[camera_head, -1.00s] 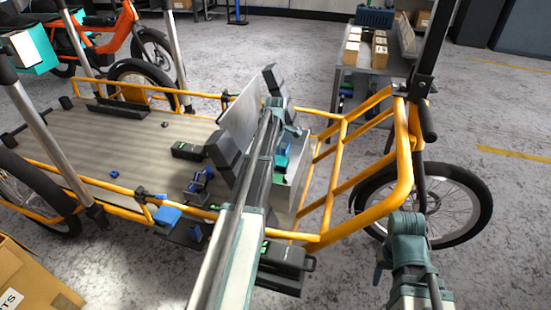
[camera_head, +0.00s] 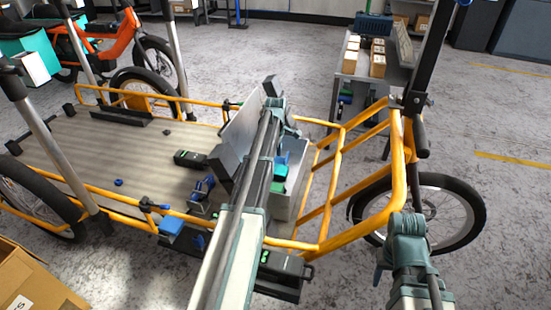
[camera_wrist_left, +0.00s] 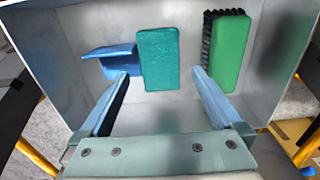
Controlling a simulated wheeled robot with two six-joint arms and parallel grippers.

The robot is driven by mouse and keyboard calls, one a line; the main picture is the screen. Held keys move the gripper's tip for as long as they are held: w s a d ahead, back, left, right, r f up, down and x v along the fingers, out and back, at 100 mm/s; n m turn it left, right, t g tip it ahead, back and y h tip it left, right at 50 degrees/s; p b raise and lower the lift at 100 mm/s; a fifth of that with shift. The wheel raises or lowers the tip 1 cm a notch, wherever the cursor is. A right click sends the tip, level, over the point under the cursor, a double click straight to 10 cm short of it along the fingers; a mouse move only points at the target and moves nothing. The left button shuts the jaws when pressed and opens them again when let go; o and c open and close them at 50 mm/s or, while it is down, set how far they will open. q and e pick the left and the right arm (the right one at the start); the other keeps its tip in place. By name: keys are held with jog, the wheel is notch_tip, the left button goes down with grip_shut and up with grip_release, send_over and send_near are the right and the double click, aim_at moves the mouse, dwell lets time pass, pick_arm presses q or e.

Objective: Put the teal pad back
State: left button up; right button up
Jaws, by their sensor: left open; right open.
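The teal pad (camera_wrist_left: 158,59) is a flat rectangular block inside a grey open tray (camera_wrist_left: 55,50). A blue angled piece (camera_wrist_left: 108,58) lies touching or close to its left side, and a green brush with black bristles (camera_wrist_left: 232,52) stands to its right. My left gripper (camera_wrist_left: 163,77) is open, its two blue fingers to either side of the pad's near part with nothing gripped. In the head view the same tray (camera_head: 290,200) sits on the cargo bike and my left arm hides much of it. My right gripper (camera_head: 382,270) is low at the right, partly hidden behind its own wrist.
The bike's yellow tube frame (camera_head: 398,180) runs around the tray and deck (camera_head: 110,155). A tilted grey panel (camera_head: 235,125) stands left of the tray. Black cases (camera_head: 190,159) lie on the deck. A cart with boxes (camera_head: 365,60) stands behind; a cardboard box (camera_head: 35,285) is at front left.

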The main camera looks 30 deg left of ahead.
pick_arm(q)
notch_tip(320, 180, up, 8)
jog(key=p, duration=0.6)
jog(key=shift+f, duration=0.15)
pick_arm(e)
notch_tip(320, 180, up, 8)
jog(key=shift+f, duration=0.15)
